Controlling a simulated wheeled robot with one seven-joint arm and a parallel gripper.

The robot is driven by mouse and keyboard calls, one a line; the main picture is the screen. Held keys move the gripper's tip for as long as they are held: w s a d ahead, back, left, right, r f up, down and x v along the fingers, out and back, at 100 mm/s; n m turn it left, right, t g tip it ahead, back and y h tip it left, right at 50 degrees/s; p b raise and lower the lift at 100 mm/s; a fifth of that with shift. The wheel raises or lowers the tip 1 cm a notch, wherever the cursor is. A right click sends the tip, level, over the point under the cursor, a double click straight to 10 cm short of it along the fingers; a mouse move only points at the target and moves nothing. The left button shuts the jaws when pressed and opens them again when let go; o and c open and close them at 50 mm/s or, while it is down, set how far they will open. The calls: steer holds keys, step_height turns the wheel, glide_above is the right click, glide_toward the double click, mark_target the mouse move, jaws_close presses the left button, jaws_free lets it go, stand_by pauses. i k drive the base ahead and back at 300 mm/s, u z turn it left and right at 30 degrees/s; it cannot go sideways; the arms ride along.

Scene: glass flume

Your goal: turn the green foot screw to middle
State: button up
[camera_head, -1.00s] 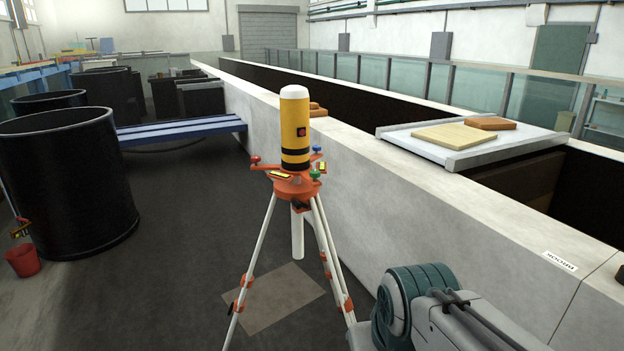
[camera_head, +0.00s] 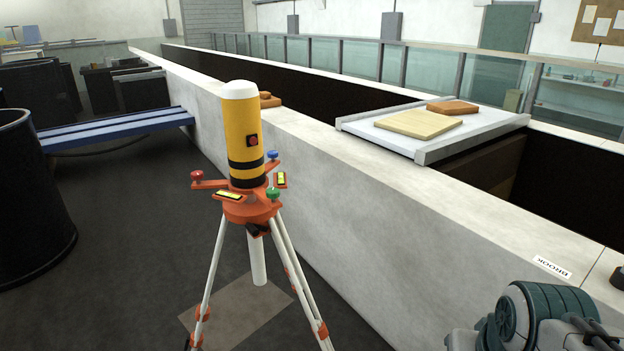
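The green foot screw (camera_head: 273,194) is a small knob at the right front of the orange tripod head (camera_head: 250,208). A red foot screw (camera_head: 197,177) is on the left arm of the head and a blue foot screw (camera_head: 272,155) is at the back right. A yellow cylinder (camera_head: 241,130) with a white cap and black bands stands upright on the head. Two yellow level vials show on the head, one in front (camera_head: 229,195) and one at the right (camera_head: 281,180). My arm shows at the lower right, apart from the tripod; my gripper is out of view.
A pale flume wall (camera_head: 390,220) runs close behind the tripod on the right. A white tray (camera_head: 437,154) with two boards lies across it. A blue bench (camera_head: 115,129) and a black tank (camera_head: 30,200) stand left. Dark floor between tank and tripod is clear.

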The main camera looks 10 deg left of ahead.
mark_target(273, 193)
steer(key=i, duration=0.9)
steer(key=u, duration=0.55)
